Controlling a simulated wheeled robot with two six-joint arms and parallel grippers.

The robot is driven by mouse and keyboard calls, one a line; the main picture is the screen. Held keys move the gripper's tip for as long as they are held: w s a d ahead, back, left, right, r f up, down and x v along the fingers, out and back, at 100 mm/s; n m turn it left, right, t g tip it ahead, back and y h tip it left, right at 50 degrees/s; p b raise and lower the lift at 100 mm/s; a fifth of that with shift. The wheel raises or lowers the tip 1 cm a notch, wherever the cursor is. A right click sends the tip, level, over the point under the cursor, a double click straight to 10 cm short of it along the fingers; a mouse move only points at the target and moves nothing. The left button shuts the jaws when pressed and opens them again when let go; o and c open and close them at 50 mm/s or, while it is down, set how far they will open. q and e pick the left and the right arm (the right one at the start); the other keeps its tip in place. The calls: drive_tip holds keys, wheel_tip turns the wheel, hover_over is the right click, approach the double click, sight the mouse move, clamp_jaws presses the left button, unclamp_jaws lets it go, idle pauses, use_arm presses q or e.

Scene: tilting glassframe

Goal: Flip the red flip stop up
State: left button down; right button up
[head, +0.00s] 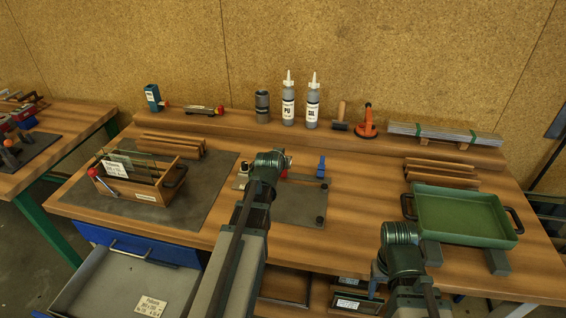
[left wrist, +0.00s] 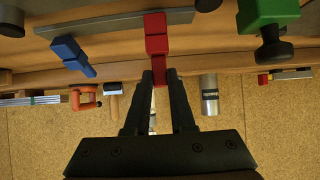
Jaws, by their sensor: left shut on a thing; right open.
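The red flip stop (left wrist: 156,38) is in the middle of the left wrist view, between a blue stop (left wrist: 72,55) and a green stop (left wrist: 265,14). My left gripper (left wrist: 160,76) is shut on the end of the red stop. In the head view my left wrist mostly hides that grip; a small red bit (head: 284,174) shows beside it. The blue stop (head: 321,168) stands to its right on the fixture. My right gripper (head: 378,276) is open and empty at the table's front edge; its fingertips are hard to make out.
A wooden box (head: 150,186) with glass panes stands on the left mat. A green tray (head: 463,215) is at the right. Two bottles (head: 288,105), a dark cylinder (head: 262,106) and an orange suction lifter (head: 367,122) stand along the back. A drawer (head: 120,285) is open at lower left.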

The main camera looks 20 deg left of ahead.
use_arm(q)
drive_tip(key=shift+s+d+f+t+b, duration=0.15)
drive_tip(key=shift+s+f+t+b, duration=0.15)
drive_tip(key=shift+s+f+b, duration=0.25)
drive_tip(key=shift+s+r+t+b, duration=0.1)
drive_tip(key=shift+r+t+b, duration=0.2)
drive_tip(key=shift+b, duration=0.25)
drive_tip(key=c, duration=0.8)
unclamp_jaws()
drive_tip(key=shift+o, duration=0.2)
drive_tip(key=shift+r, duration=0.1)
